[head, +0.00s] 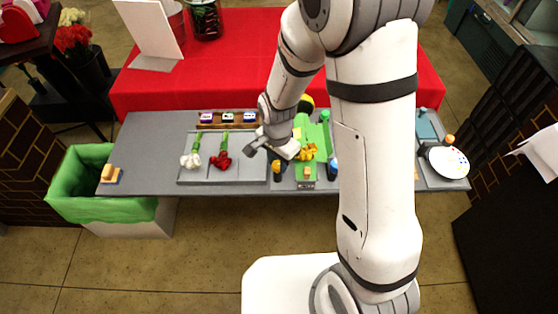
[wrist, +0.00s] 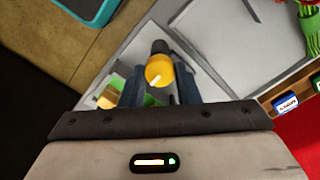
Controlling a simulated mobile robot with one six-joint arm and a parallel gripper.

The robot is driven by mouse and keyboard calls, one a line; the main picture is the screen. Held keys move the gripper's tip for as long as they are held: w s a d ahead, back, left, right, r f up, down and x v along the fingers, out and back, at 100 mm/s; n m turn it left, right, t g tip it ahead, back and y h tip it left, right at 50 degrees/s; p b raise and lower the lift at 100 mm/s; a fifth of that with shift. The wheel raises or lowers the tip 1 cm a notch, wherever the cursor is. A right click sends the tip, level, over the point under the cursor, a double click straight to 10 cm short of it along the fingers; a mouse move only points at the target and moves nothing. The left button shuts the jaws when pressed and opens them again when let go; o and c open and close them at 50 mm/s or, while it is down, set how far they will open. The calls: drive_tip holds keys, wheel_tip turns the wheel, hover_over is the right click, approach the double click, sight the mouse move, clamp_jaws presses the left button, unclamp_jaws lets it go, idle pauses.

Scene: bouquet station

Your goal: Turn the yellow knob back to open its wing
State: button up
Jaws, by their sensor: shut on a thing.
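The yellow knob (wrist: 159,71) sits between the two fingers of my gripper (wrist: 160,65) in the wrist view. It is round, on a dark post, with a short white mark across its top. In the head view my gripper (head: 268,157) is down at the table, and the yellow knob (head: 277,164) shows beside its fingers. My gripper is shut on the knob. A green wrap area (head: 314,135) lies just right of it, with a yellow flower (head: 307,152) on it. My gripper and arm hide part of this area, and I cannot tell how the yellow knob's wing stands.
A blue knob (head: 333,164) and a green knob (head: 325,115) stand near the wrap area. A grey tray (head: 207,174) at left holds a white flower (head: 190,160) and a red flower (head: 220,160). A green-lined bin (head: 85,190) stands left of the table.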

sight(278, 164)
drive_tip(key=n+b, duration=0.2)
drive_tip(key=n, duration=0.2)
drive_tip(key=shift+f, duration=0.15)
drive_tip(key=n+b, duration=0.2)
drive_tip(key=n, duration=0.2)
drive_tip(key=shift+n, duration=0.3)
drive_tip(key=n+b, duration=0.1)
drive_tip(key=n, duration=0.3)
drive_tip(key=shift+s+n+b, duration=0.1)
drive_tip(key=shift+n+b, duration=0.2)
drive_tip(key=shift+b, duration=0.05)
drive_tip(key=shift+n+b, duration=0.55)
drive_tip(key=shift+n, duration=1.55)
drive_tip(key=o, duration=1)
drive_tip(key=shift+c, duration=0.2)
drive_tip(key=shift+r, duration=4.05)
